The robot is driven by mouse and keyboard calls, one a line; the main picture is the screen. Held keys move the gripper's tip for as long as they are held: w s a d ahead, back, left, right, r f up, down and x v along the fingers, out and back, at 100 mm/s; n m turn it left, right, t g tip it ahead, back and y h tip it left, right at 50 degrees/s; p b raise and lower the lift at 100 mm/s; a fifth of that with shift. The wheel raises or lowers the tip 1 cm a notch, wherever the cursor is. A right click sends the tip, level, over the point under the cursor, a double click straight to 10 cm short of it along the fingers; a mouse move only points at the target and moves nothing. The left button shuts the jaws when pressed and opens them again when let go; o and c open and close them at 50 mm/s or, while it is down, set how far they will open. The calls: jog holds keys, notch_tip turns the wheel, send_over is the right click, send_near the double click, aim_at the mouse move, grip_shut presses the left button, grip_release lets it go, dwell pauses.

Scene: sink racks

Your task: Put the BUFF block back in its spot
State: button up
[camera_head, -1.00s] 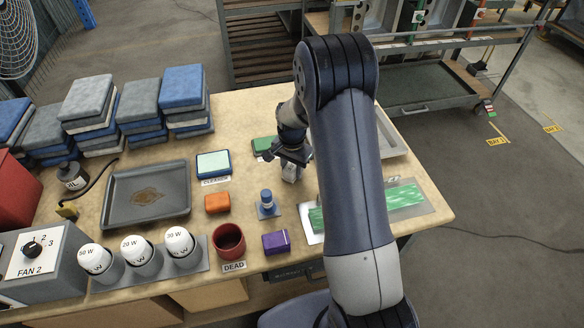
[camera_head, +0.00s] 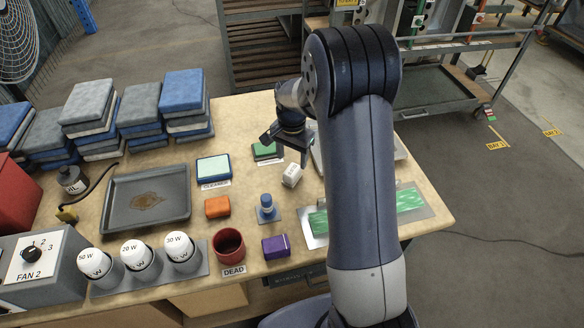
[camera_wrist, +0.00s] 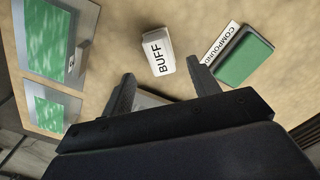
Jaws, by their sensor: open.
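The BUFF block (camera_head: 291,175), small and white, is on the wooden table, left of my arm. In the wrist view the block (camera_wrist: 163,66) shows its BUFF lettering and lies just ahead of my fingertips. My gripper (camera_head: 286,148) is open and empty, above and behind the block. The wrist view shows its two fingers (camera_wrist: 163,84) spread apart, with the block beyond the gap between them. I cannot tell which place is the block's own spot; my arm hides part of the table.
A green block (camera_wrist: 244,56) lies beside a COMPOUND label (camera_wrist: 221,43). A blue-edged CLEANER pad (camera_head: 213,168), an orange block (camera_head: 217,207), a blue peg (camera_head: 266,206), a purple block (camera_head: 276,247) and a red cup (camera_head: 229,244) stand nearby. Green-faced plates (camera_head: 420,211) lie at right.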

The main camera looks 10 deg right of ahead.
aim_at(292, 170)
jog(key=shift+r, duration=2.4)
